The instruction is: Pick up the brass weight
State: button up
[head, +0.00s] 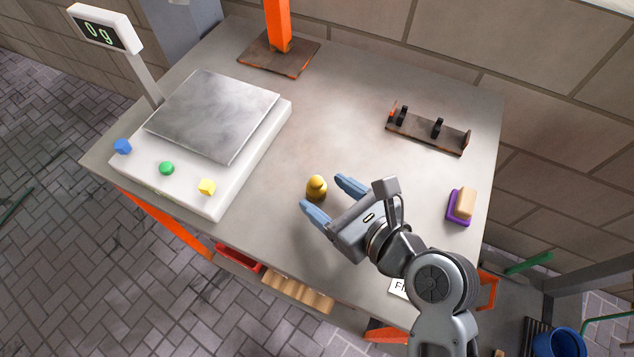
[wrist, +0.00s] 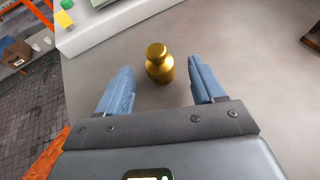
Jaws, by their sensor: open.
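The brass weight (head: 317,188) stands upright on the grey tabletop, near the middle of the table's front half. It is a small gold cylinder with a narrower knob on top. My gripper (head: 328,200) is open, with its two blue fingers spread on either side of the weight's near side. In the wrist view the weight (wrist: 160,64) stands just past and between the fingertips of my gripper (wrist: 162,80), with a gap to each finger. Neither finger touches it.
A white scale (head: 244,159) with a steel plate stands at the left, its display reading 0 g. An orange post (head: 278,25) stands at the back. A rusty rack (head: 420,130) and a purple-and-tan block (head: 461,206) are at the right. The tabletop around the weight is clear.

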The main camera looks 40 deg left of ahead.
jog(key=shift+x, duration=1)
jog(key=c, duration=1.2)
grip_shut()
jog(key=shift+r, duration=0.1)
